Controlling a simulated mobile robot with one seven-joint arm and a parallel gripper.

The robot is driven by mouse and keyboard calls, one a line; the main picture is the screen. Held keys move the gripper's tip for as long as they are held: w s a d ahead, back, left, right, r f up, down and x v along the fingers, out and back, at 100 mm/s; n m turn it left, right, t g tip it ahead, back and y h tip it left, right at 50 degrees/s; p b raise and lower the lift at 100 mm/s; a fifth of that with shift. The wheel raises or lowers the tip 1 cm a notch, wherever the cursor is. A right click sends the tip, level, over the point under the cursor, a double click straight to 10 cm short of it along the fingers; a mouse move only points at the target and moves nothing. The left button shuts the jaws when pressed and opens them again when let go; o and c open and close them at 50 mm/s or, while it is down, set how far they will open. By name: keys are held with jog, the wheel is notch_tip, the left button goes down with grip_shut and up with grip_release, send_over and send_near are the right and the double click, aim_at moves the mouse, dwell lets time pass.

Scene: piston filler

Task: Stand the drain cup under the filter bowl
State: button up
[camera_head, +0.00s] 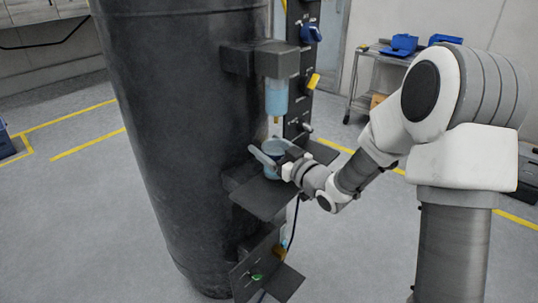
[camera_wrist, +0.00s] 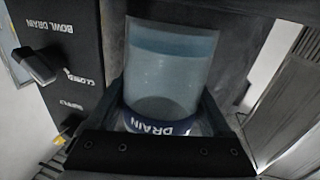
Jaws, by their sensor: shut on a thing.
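The drain cup (camera_wrist: 172,65) is a clear bluish cup with a dark blue band reading DRAIN. My gripper (camera_wrist: 166,108) is shut on it, with one finger along each side in the wrist view. In the head view the cup (camera_head: 273,146) is at my gripper (camera_head: 279,155), over the small dark shelf (camera_head: 262,200). The filter bowl (camera_head: 276,98), pale blue and clear with a brass-coloured tip, hangs from a dark block above the cup, with a gap between them. The cup's base is hidden, so I cannot tell whether it touches the shelf.
A big black tank (camera_head: 185,130) stands close on the left. A dark panel (camera_wrist: 60,70) beside the cup carries a BOWL DRAIN lever (camera_wrist: 37,66) near a CLOSED mark. A lower shelf (camera_head: 283,283) sits beneath. Open floor lies left of the tank; a cart (camera_head: 372,75) stands behind.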

jog(key=shift+f, duration=0.65)
jog(key=shift+f, duration=0.15)
jog(key=o, duration=1.2)
